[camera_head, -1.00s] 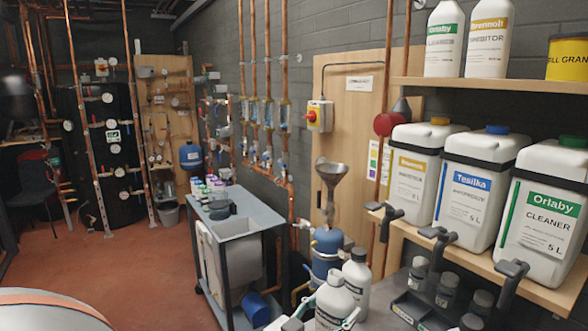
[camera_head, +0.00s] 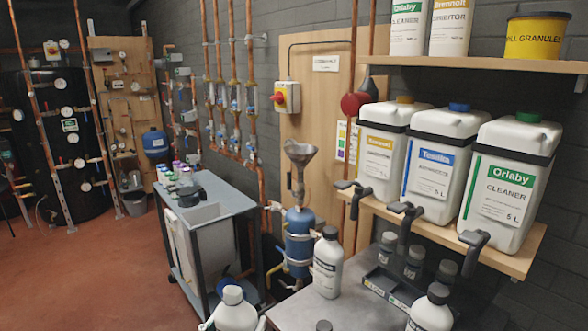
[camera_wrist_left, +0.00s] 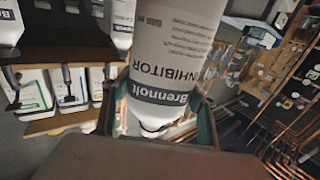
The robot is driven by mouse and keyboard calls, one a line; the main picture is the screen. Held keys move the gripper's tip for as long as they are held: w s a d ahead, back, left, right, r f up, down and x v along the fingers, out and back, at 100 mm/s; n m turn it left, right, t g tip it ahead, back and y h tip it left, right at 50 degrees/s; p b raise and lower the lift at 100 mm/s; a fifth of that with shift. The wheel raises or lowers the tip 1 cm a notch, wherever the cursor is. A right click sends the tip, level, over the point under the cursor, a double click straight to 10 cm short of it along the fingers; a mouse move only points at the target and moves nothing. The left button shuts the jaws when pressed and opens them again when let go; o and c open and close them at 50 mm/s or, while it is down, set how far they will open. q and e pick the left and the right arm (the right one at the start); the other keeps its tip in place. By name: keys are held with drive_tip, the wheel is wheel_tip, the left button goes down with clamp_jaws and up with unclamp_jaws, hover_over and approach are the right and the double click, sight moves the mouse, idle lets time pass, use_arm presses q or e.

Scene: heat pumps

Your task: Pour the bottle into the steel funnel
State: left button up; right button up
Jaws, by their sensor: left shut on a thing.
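My left gripper (camera_head: 232,322) is at the bottom edge of the head view, shut on a white bottle (camera_head: 234,311) with a white top. In the left wrist view the green fingers (camera_wrist_left: 158,122) flank the bottle (camera_wrist_left: 170,50), whose label reads Brennolt INHIBITOR, upside down in that picture. In the head view the bottle looks close to upright, its lower part cut off by the frame. The steel funnel (camera_head: 300,152) sits mouth up on a pipe above a blue vessel (camera_head: 299,235), farther back and up to the right of the bottle, apart from it. My right gripper is out of view.
A grey bench (camera_head: 335,310) carries a black-capped bottle (camera_head: 327,262), another in front (camera_head: 431,309) and a dark tray of small jars (camera_head: 395,290). Large canisters (camera_head: 506,190) stand on a wooden shelf at right. A trolley (camera_head: 200,185) stands left of the vessel.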

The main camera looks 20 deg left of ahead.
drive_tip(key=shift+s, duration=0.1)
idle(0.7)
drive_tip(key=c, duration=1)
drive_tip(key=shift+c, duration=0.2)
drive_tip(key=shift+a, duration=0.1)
